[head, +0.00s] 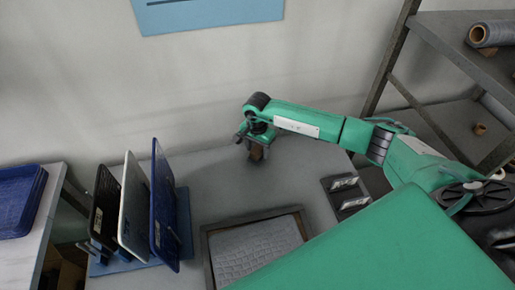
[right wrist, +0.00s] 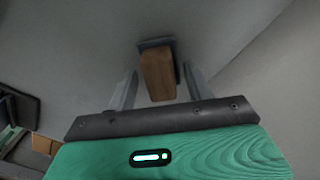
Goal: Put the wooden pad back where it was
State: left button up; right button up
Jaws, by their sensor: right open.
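The wooden pad (right wrist: 158,76) is a brown block with a dark grey piece at its far end. In the right wrist view it lies between the two spread fingers of my right gripper (right wrist: 160,86), with gaps visible on both sides. In the head view the pad (head: 257,152) shows small and brown just below my right gripper (head: 252,143), near the back edge of the grey table. The gripper is open around it. Whether the pad touches the table is hard to tell. My left gripper is not in view.
A blue rack (head: 183,222) holds upright black, white and blue panels at left. A dark-framed tray (head: 207,255) with a grey textured panel lies at the front. A dark holder (head: 332,186) with two pale labelled pieces is at right. The table between is clear.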

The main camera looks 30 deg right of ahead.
aim_at(257, 148)
notch_tip(257, 148, up, 3)
jog(key=shift+w+r+b, duration=0.1)
jog(key=shift+r+b, duration=0.1)
jog(key=shift+b, duration=0.2)
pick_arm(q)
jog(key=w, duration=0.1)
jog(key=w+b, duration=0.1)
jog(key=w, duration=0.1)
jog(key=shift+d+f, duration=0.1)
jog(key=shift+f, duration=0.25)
pick_arm(e)
notch_tip(257, 148, up, 8)
jog(key=shift+r, duration=0.2)
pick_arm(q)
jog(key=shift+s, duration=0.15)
